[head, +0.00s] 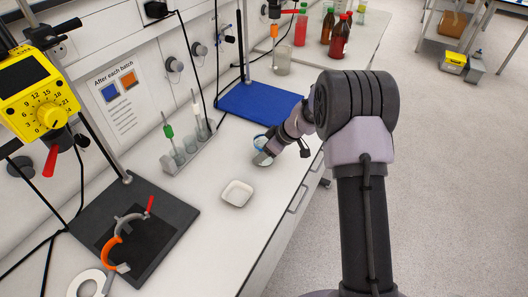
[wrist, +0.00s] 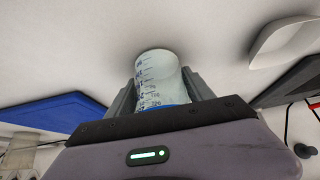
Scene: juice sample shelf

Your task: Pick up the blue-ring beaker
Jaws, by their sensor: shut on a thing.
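The blue-ring beaker (wrist: 160,78) is clear with printed graduation marks, and a blue band shows at its near end in the wrist view. My gripper (wrist: 160,92) has a finger on each side of it and is shut on it. In the head view, the beaker (head: 260,142) is at the front part of the white bench, partly hidden by my gripper (head: 266,152). A dark shadow lies by its far end in the wrist view. I cannot tell whether its base touches the bench.
A small white dish (head: 237,194) lies to the left and nearer. A blue mat (head: 258,102) is behind, with a clear beaker (head: 282,65) beyond. A tube rack (head: 188,152) stands by the wall. A dark stand base (head: 135,228) with a clamp is at the left.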

